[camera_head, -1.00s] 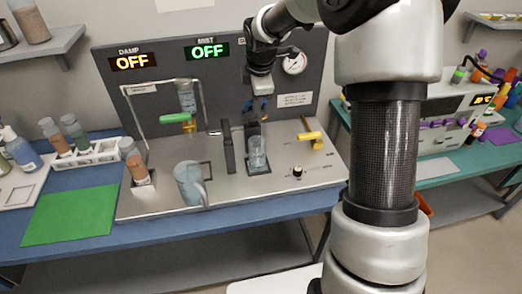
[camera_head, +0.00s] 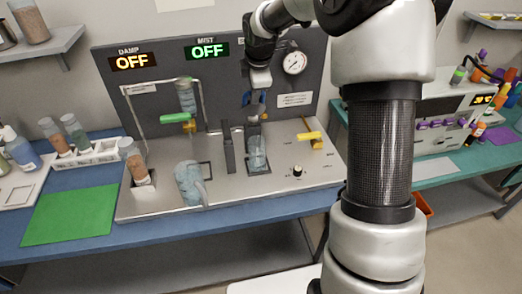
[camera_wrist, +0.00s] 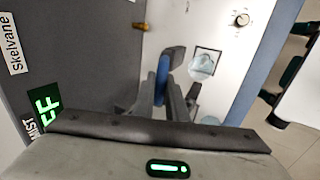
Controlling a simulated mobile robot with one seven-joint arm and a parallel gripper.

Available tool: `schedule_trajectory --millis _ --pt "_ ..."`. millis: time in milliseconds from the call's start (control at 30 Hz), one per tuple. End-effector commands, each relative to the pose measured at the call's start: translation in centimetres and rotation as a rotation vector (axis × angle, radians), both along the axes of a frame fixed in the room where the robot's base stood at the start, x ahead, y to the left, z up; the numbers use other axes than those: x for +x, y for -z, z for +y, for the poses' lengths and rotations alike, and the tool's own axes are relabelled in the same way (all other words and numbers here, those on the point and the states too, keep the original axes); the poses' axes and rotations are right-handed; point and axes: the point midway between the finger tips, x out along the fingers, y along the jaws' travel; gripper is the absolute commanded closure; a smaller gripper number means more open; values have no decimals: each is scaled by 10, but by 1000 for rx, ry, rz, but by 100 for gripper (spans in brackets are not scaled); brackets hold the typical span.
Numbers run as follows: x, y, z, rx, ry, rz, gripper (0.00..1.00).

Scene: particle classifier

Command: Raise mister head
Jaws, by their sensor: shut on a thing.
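My gripper (camera_head: 256,97) points down over the clear beaker (camera_head: 257,150) at the middle of the grey bench unit. In the wrist view my gripper (camera_wrist: 164,93) is shut on a blue part (camera_wrist: 162,80), which I take to be the mister head's grip. The mister head (camera_head: 254,118) is a small dark piece above the beaker, beside dark upright posts (camera_head: 229,145). My fingers and arm partly hide it. The beaker (camera_wrist: 202,66) stands on a square pad in the wrist view, apart from my fingers. The MIST display (camera_head: 207,49) reads OFF.
A clear jug (camera_head: 189,184) stands at the unit's front, left of the posts. A funnel frame with a green handle (camera_head: 175,118) is at left, a yellow handle (camera_head: 310,136) at right. A black knob (camera_head: 297,171) sits near the front right. The back panel stands close behind my gripper.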

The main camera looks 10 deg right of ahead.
Motion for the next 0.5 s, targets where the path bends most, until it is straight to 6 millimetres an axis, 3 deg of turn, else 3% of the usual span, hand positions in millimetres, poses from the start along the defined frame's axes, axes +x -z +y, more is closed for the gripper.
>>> schedule_trajectory --millis 233,500 --pt "16 -3 0 0 -1 -36 95" --pt "18 -3 0 0 -1 -39 95"
